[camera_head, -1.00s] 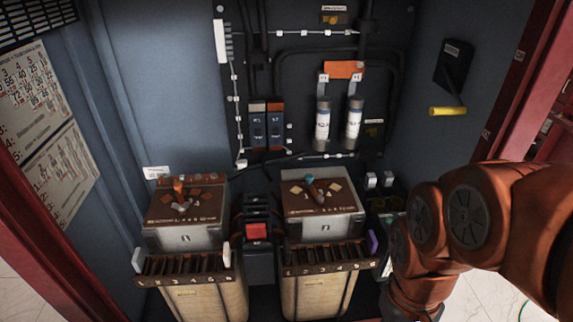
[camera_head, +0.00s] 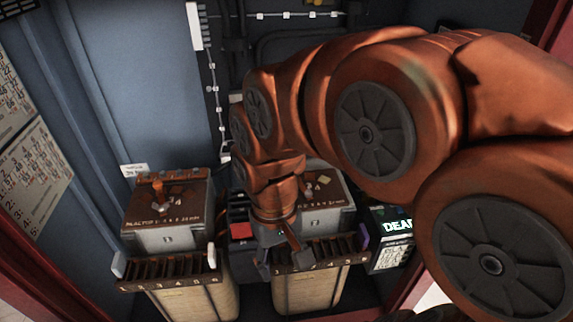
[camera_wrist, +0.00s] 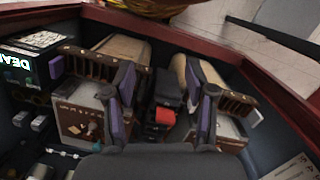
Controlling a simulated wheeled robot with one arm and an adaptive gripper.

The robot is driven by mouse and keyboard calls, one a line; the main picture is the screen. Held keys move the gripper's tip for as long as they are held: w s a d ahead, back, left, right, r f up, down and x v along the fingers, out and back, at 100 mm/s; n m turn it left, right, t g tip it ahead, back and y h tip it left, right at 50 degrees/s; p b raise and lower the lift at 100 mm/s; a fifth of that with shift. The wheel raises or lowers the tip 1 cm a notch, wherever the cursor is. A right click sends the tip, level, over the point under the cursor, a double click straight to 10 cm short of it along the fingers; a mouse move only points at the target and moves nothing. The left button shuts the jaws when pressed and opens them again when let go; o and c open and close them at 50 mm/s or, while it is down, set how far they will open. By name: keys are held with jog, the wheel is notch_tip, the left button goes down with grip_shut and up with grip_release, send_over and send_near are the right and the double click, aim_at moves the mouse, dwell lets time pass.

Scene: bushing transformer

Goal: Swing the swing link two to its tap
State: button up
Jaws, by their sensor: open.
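Two brown-topped transformer units stand side by side, the left one (camera_head: 165,238) and the right one (camera_head: 330,222), each with a row of numbered tap slots along its front. A purple link handle (camera_head: 364,241) stands at the right end of the right row; it also shows in the wrist view (camera_wrist: 56,67). White handles stand at the left end (camera_head: 118,264) and right end (camera_head: 211,256) of the left row. I cannot read which link is number two. My gripper (camera_head: 277,252) is open, pointing down near the right row's left end. In the wrist view its purple-padded fingers (camera_wrist: 165,88) hold nothing.
A red block (camera_head: 241,231) sits between the units. A lit screen reading DEAD (camera_head: 397,226) stands right of the right unit. My arm hides much of the back wall and part of the right unit. Cabinet walls close in both sides.

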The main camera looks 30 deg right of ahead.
jog(key=w+d+r+m, duration=0.1)
jog(key=w+d+m, duration=0.15)
jog(key=w, duration=0.75)
jog(key=m+t+b, duration=0.2)
jog(key=m, duration=0.5)
send_over(302, 183)
jog(key=w, duration=0.3)
jog(key=f, duration=0.4)
jog(key=shift+s+a+f, duration=0.15)
jog(key=shift+a, duration=0.25)
jog(key=shift+d+f+m, duration=0.2)
jog(key=shift+d+m, duration=0.05)
jog(key=shift+d, duration=0.1)
jog(key=shift+f+p, duration=0.9)
jog(key=shift+f, duration=2.95)
jog(key=shift+c, duration=0.2)
grip_shut()
